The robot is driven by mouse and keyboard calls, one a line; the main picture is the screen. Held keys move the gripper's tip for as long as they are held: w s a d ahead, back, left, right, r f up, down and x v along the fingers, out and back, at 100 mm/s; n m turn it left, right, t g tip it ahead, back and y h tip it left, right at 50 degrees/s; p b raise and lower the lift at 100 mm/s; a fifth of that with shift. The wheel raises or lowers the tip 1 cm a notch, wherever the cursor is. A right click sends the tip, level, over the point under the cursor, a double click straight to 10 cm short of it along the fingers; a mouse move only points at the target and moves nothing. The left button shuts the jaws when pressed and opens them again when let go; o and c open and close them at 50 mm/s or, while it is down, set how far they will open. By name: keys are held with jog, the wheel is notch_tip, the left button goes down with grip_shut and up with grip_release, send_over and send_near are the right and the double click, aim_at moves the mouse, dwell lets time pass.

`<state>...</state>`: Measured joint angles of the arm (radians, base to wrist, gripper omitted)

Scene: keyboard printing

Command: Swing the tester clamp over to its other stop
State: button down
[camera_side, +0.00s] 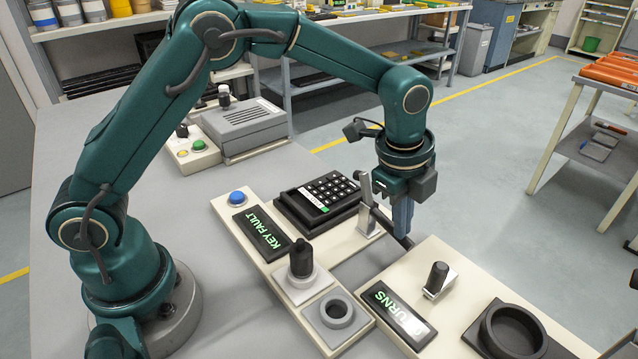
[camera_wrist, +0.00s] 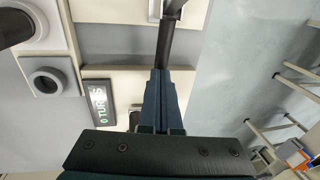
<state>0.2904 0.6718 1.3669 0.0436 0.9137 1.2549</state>
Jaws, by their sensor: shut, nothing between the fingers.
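The tester clamp (camera_side: 368,200) is a metal upright on the near-right edge of the tester panel, beside the black keypad (camera_side: 322,194). Its black lever (camera_side: 386,222) slopes down to the right, away from the keypad, into the gap between two cream panels. In the wrist view the lever (camera_wrist: 167,42) runs from the metal part at the top towards my fingertips. My gripper (camera_side: 402,234) points down at the lever's free end, shut and empty; it also shows in the wrist view (camera_wrist: 160,74). I cannot tell whether the fingers touch the lever.
A lit KEY FAULT display (camera_side: 262,233), blue button (camera_side: 237,198), black knob (camera_side: 302,258) and grey ring (camera_side: 337,312) share the tester panel. The right panel holds a TURNS display (camera_side: 398,312), small black handle (camera_side: 437,278) and dark round cup (camera_side: 513,329). Bare bench lies left.

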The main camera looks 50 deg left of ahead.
notch_tip(320, 180, up, 13)
jog(key=s+d, duration=0.2)
jog(key=shift+s+d+r, duration=0.15)
jog(key=shift+s+d, duration=0.1)
jog(key=shift+s, duration=0.05)
